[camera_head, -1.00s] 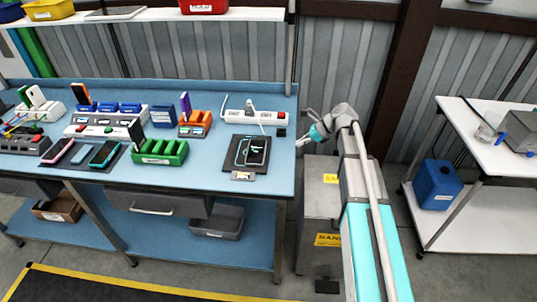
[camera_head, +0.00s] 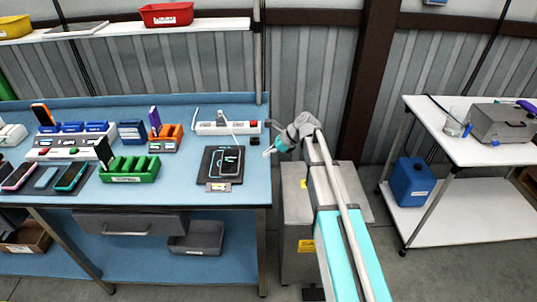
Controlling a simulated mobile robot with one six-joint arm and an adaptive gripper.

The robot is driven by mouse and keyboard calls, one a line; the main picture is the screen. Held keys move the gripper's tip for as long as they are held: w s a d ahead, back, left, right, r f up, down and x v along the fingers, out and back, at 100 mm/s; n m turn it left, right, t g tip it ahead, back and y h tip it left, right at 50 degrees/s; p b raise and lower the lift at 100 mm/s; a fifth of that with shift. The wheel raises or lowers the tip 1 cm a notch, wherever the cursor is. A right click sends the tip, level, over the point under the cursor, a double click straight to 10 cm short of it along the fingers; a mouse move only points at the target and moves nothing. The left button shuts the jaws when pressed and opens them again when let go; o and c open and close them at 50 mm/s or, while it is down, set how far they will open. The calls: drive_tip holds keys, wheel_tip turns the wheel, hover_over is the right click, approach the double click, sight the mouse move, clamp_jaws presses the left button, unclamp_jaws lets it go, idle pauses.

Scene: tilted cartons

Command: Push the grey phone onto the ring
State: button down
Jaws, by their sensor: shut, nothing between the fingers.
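A dark phone with a lit screen (camera_head: 231,161) lies on a black charging pad (camera_head: 210,173) near the right end of the blue bench. A light outline shows on the pad at the phone's left, and the phone seems to lie partly over its right side. Whether the phone is grey is too small to tell. My gripper (camera_head: 268,152) is at the bench's right edge, to the right of the phone and apart from it. It is small in view, shut and empty.
A white power strip (camera_head: 227,127) lies behind the pad. A green rack (camera_head: 130,168) stands to the left. A white side table (camera_head: 470,150) with a grey case (camera_head: 500,122) stands at the right.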

sight(240, 165)
drive_tip(key=b+x, duration=0.4)
drive_tip(key=x, duration=0.2)
drive_tip(key=shift+a+f, duration=0.1)
drive_tip(key=shift+f, duration=0.15)
drive_tip(key=shift+w+a+r, duration=0.1)
drive_tip(key=shift+w+a, duration=0.05)
drive_tip(key=shift+a, duration=0.85)
drive_tip(key=shift+w+a+r, duration=0.1)
drive_tip(key=shift+a, duration=0.9)
drive_tip(key=shift+w, duration=0.1)
